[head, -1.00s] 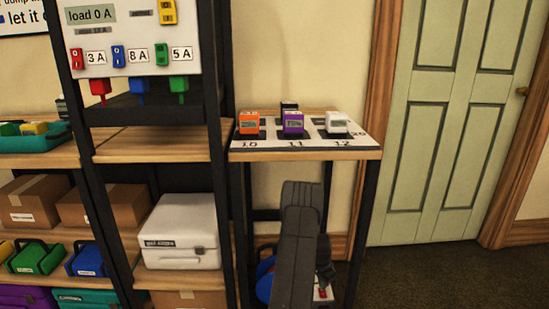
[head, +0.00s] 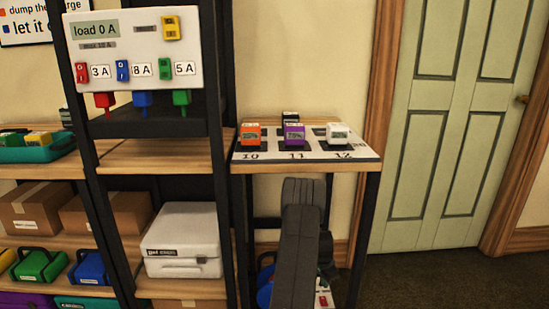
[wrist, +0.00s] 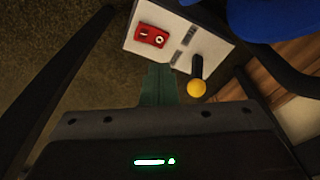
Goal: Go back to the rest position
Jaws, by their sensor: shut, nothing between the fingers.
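My arm rises in front of the small table in the head view, and my gripper is hidden behind it there. In the wrist view my gripper (wrist: 159,72) shows as dark green fingers pressed together in front of its grey body, with nothing between them. The fingers point toward a white panel (wrist: 212,43). The panel carries a red switch block (wrist: 151,36) and a lever with a yellow ball (wrist: 196,88). Whether the fingertips touch the panel's edge I cannot tell.
The small table (head: 300,167) holds an orange block (head: 250,134), a purple block (head: 293,135) and a white block (head: 338,133) on a numbered mat. A shelf (head: 165,153) stands left with a white case (head: 182,240). A blue object (wrist: 270,18) lies beside the panel. Floor before the green door (head: 440,120) is clear.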

